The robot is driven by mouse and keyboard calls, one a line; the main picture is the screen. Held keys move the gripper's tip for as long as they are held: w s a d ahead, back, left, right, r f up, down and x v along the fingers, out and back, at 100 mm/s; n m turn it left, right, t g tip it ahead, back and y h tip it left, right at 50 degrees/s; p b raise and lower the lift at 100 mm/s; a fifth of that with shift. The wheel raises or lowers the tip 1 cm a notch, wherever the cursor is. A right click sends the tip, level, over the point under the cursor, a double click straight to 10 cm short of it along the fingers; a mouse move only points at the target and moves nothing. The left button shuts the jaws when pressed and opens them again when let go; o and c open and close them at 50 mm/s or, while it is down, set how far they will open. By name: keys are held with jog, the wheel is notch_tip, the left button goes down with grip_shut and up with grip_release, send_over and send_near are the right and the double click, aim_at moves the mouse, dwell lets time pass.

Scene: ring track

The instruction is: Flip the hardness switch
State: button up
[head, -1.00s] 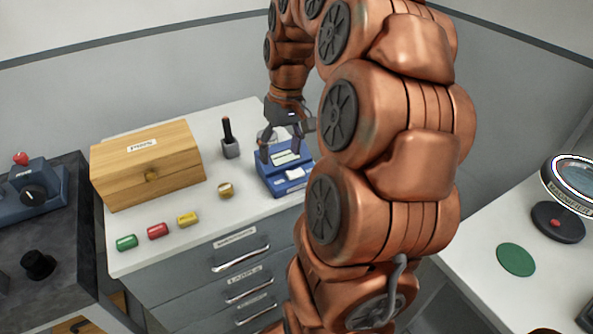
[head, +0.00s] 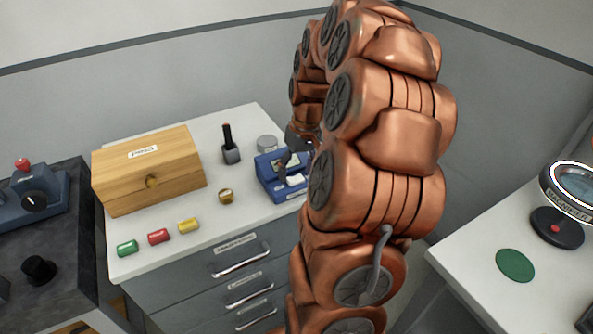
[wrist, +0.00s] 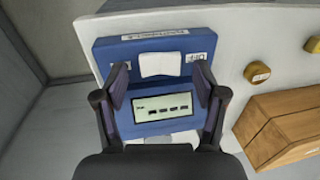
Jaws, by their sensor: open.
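A blue device (head: 268,188) stands on the white cabinet top, partly hidden behind my arm in the head view. The wrist view shows the blue device (wrist: 101,53) from above, with a pale display (wrist: 163,107) and a white rocker switch (wrist: 163,64). A small label beside the switch appears to read OFF; the larger edge label is too blurred to read. My gripper (wrist: 160,72) is open and empty above the device, its fingers on either side of the switch and display. In the head view only part of my gripper (head: 290,160) shows.
A wooden box (head: 150,175) stands left of the device.

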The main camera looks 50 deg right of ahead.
jog(key=shift+f, duration=0.35)
jog(key=shift+a, duration=0.1)
jog(key=c, duration=1.1)
jog(key=shift+a+f+h+b, duration=0.2)
jog(key=shift+h+b, duration=0.3)
jog(key=shift+b, duration=0.3)
jog(key=shift+c, duration=0.2)
jog(key=shift+w+a+r+g+h+b, duration=0.15)
jog(key=shift+g+h+b, duration=0.25)
jog(key=shift+h+b, duration=0.2)
jog(key=o, duration=1.1)
jog(key=shift+o, duration=0.2)
